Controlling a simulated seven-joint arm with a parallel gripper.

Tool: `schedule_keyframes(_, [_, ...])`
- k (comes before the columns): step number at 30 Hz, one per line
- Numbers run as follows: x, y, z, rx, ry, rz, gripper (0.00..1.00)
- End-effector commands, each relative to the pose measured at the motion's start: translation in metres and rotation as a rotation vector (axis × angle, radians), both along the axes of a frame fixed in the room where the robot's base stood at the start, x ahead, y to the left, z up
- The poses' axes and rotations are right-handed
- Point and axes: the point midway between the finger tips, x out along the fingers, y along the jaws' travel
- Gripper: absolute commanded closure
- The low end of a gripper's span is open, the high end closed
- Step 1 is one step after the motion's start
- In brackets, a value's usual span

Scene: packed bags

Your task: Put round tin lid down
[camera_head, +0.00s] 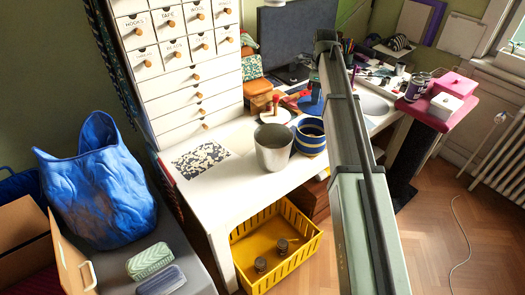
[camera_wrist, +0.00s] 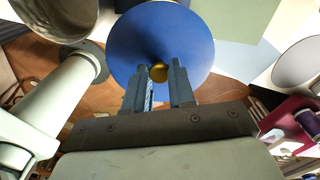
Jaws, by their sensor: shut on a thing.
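The round tin lid (camera_wrist: 160,35) is blue with a small gold knob (camera_wrist: 158,73). In the wrist view the knob sits between the two fingers of my gripper (camera_wrist: 158,78), which is shut on it. In the head view the lid (camera_head: 308,106) shows as a blue disc beside my arm, over the desk (camera_head: 215,190), behind a blue-and-yellow striped tin (camera_head: 309,139). My fingers are mostly hidden by my arm there. I cannot tell how high the lid is above the desk.
Behind are a monitor (camera_head: 300,38) and clutter. A yellow crate (camera_head: 260,279) sits below.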

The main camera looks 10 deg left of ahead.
Motion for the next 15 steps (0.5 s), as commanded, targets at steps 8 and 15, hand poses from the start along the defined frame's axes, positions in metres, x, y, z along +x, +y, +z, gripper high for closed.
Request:
schedule_keyframes(8, [-0.031,0.068,-0.009,0.000,0.000,-0.037,1.00])
schedule_keyframes(15, [-0.075,0.147,-0.019,0.000,-0.001,-0.099,1.00])
